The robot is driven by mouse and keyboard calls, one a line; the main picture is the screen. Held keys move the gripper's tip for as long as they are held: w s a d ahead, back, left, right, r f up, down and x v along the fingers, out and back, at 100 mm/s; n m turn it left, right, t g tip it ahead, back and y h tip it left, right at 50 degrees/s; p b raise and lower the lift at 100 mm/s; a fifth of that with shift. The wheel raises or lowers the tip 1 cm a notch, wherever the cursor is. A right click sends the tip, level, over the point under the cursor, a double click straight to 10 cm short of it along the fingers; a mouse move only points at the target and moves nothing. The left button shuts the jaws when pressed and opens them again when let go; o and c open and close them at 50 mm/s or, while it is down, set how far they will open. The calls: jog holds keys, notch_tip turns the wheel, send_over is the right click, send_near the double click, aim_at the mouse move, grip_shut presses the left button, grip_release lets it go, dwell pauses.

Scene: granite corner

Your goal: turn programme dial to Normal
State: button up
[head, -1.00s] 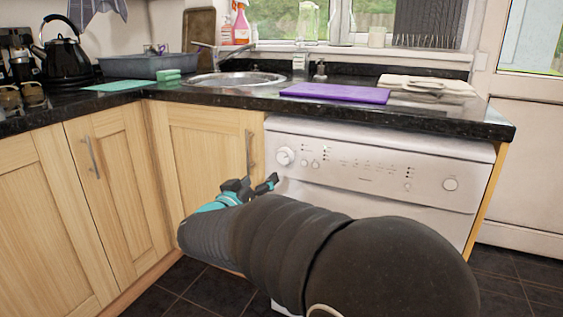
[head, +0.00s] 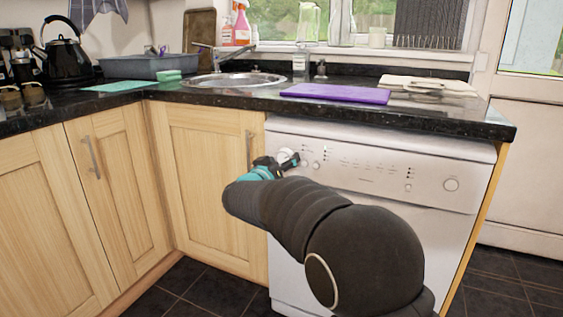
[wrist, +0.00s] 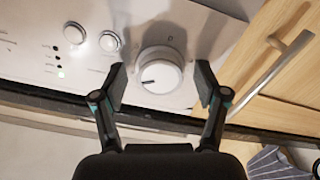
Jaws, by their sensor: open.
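The programme dial (wrist: 160,72) is a round white knob with a dark pointer line on the dishwasher's control panel. In the wrist view its pointer line is toward the left side of its face; the markings around it are too blurred to read. My gripper (wrist: 161,82) is open, with one finger on each side of the dial and a visible gap on both sides. In the head view my gripper (head: 277,163) is at the panel's left end, partly covering the dial (head: 287,157). The white dishwasher (head: 350,215) stands under the counter.
Two small round buttons (wrist: 93,39) sit beside the dial, with a lit green indicator near them. A cupboard door with a metal handle (wrist: 270,75) is close to the gripper's right in the wrist view. The dark granite counter (head: 400,112) overhangs the panel.

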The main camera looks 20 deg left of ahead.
jog(key=shift+c, duration=0.3)
jog(key=c, duration=1.1)
jog(key=shift+m, duration=0.4)
jog(key=m, duration=0.4)
jog(key=shift+a+m, duration=0.1)
jog(key=shift+m, duration=0.3)
jog(key=m+b, duration=0.2)
jog(key=m, duration=0.4)
jog(key=shift+a+f+b, duration=0.1)
jog(key=shift+b, duration=0.25)
jog(key=m+b, duration=0.3)
jog(key=m, duration=0.3)
jog(key=shift+m, duration=0.4)
jog(key=m+b, duration=0.2)
jog(key=m, duration=0.3)
jog(key=shift+r, duration=0.2)
jog(key=shift+m, duration=0.3)
